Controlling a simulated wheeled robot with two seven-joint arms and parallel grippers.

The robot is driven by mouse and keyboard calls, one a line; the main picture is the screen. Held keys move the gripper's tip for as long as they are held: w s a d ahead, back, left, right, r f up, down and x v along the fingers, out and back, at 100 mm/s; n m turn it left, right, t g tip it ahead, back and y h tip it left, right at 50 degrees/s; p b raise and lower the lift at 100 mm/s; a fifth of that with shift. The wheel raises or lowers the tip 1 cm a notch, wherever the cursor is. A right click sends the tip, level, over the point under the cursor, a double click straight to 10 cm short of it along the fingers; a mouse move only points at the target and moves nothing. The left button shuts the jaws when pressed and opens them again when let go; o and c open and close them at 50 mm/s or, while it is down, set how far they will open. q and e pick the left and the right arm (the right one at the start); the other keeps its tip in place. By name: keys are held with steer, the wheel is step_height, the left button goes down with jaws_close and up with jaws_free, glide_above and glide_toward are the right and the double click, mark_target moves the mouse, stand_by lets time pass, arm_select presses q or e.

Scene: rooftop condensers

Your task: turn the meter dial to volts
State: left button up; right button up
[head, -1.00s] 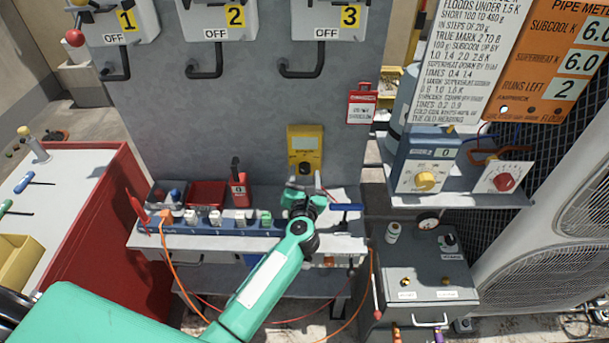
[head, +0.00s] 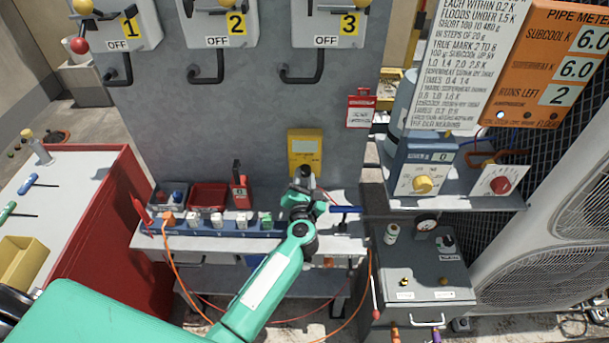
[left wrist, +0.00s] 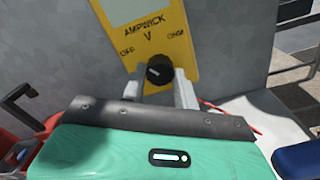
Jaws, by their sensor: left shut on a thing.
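The yellow meter (head: 305,143) stands upright against the grey panel, with a pale display. In the left wrist view the meter (left wrist: 154,36) reads AMPWICK, with OFF at the left, V at the middle and OHM at the right above its black dial (left wrist: 159,70). My left gripper (head: 305,178) is at the meter's lower part, its two fingers on either side of the dial and shut on it. A pale mark shows on the dial, but its exact direction is hard to tell. My right gripper is not in view.
A shelf below the panel holds a red bin (head: 208,196), a red lockout-like tool (head: 239,188) and a row of small blocks on a blue strip (head: 215,229). A blue-handled tool (head: 347,209) lies right of my gripper. Red and orange leads hang below.

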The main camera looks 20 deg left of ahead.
arm_select(q)
steer(key=m+p, duration=0.3)
steer(key=m, duration=0.1)
steer(key=shift+r, duration=0.1)
steer(key=shift+m+p, duration=0.85)
steer(key=shift+m, duration=0.45)
steer(key=o, duration=0.9)
steer(key=shift+o, duration=0.4)
